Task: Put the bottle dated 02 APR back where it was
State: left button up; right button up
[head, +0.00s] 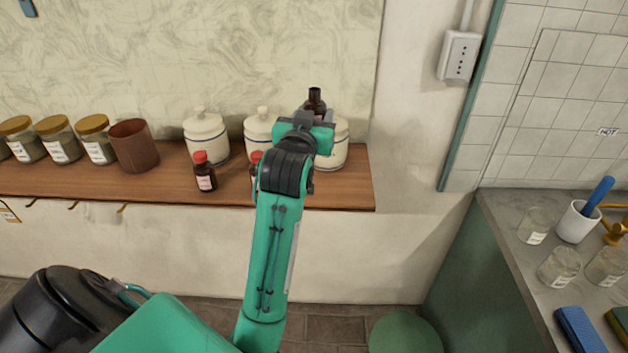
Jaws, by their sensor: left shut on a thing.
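My left gripper (314,118) reaches over the wooden shelf (345,193) near its right end. It is shut on a dark brown bottle (315,97). The bottle's neck and shoulder show above the gripper with no red cap; its label is hidden, so I cannot read a date. A brown bottle with a red cap (205,178) stands upright on the shelf to the left; its label is too small to read. A second red-capped bottle (256,158) stands mostly hidden behind my left arm. My right gripper is not in view.
White lidded jars (206,135) stand along the wall behind the bottles, one partly behind my gripper. A brown cup (134,146) and gold-lidded jars (58,138) stand further left. A grey counter (510,218) with glass beakers (560,267) is at right. A green round thing (405,333) is below.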

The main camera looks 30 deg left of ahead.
pick_arm(q)
notch_tip(320, 180, down, 12)
jog(key=shift+p, duration=0.3)
notch_tip(320, 180, down, 4)
jog(key=shift+f, duration=0.25)
jog(key=shift+f, duration=0.15)
jog(key=o, duration=1.1)
